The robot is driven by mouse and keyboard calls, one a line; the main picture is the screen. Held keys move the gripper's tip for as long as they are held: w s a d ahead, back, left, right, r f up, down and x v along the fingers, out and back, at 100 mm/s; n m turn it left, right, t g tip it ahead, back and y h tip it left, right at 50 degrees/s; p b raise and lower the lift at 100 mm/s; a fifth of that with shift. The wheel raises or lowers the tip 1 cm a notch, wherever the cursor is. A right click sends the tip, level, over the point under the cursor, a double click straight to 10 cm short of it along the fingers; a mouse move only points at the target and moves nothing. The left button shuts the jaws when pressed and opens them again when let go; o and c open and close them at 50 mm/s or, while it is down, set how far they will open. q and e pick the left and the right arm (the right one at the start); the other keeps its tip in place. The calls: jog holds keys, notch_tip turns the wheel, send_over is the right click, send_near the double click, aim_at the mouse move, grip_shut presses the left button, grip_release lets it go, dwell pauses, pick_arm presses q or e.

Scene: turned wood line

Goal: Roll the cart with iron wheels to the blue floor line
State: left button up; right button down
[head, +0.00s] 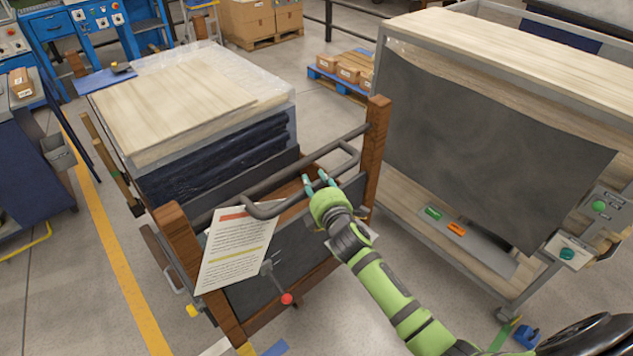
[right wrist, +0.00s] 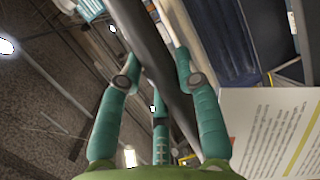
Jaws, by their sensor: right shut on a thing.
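The cart (head: 178,225) has wooden corner posts, a dark end panel and a dark metal bar handle (head: 265,210). It carries pale boards (head: 170,95) over a dark wrapped stack. Its wheels are mostly hidden, so I cannot tell their material. My right gripper (head: 320,181) is shut on the handle, right of the hanging printed sheet (head: 238,250). In the right wrist view, the teal fingers (right wrist: 158,85) sit around the dark bar (right wrist: 150,50). A short blue floor marking (head: 274,348) shows at the bottom edge, near the cart's front. My left gripper is not in view.
A lever with a red knob (head: 287,299) sticks out from the cart's end. A tall rack with a dark sheet (head: 480,150) stands close on the right. A yellow floor line (head: 115,255) runs along the left, beside a blue-grey bench (head: 30,165). A pallet (head: 340,80) stands behind.

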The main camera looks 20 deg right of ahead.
jog(key=shift+s, duration=0.15)
dwell(0.4)
jog(key=c, duration=0.8)
grip_release()
jog(key=shift+d, duration=0.1)
jog(key=shift+c, duration=0.2)
jog(key=s+r, duration=0.2)
jog(key=s, duration=0.9)
jog(key=shift+s+a, duration=0.3)
jog(key=shift+s, duration=0.1)
